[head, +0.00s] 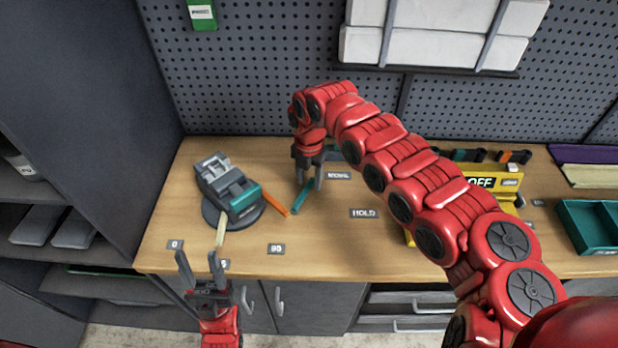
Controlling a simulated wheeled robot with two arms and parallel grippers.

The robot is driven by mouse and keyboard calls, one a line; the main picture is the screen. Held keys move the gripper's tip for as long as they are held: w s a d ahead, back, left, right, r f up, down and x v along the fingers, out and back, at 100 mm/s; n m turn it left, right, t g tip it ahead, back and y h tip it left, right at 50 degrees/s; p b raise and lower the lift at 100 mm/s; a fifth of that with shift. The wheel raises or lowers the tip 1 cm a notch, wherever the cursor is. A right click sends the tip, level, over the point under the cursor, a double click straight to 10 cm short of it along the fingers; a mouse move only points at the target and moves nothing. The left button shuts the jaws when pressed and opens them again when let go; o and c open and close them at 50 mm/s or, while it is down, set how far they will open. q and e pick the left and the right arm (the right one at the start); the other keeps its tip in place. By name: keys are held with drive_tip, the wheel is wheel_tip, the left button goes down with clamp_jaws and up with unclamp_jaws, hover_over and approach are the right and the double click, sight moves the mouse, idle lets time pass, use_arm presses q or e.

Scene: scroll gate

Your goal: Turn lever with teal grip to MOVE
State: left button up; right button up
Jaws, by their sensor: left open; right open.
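A thin teal bar (301,197) shows on the wooden bench just below my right gripper; I cannot tell whether it is the lever's grip. My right gripper (308,186) points down with its fingers apart, over the far end of this bar. I cannot tell whether the fingers touch it. A HOLD label (363,213) lies to the right of the bar, and another label (338,175), hard to read, lies beside the gripper. I can read no MOVE label. My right arm hides much of the bench. My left gripper (201,268) is open and empty at the front edge.
A grey and teal device (238,193) stands on a round base at the left, near 0 (175,245) and 90 (276,249) labels. An orange bar (276,203) lies beside it. A yellow box marked OFF (508,187) is partly hidden. A teal tray (580,220) is far right.

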wheel_tip(320, 180, up, 10)
drive_tip(key=b, duration=0.3)
wheel_tip(320, 180, up, 8)
drive_tip(key=f, duration=0.1)
hover_over(309, 182)
drive_tip(key=shift+s+r, duration=0.1)
drive_tip(key=shift+r, duration=0.15)
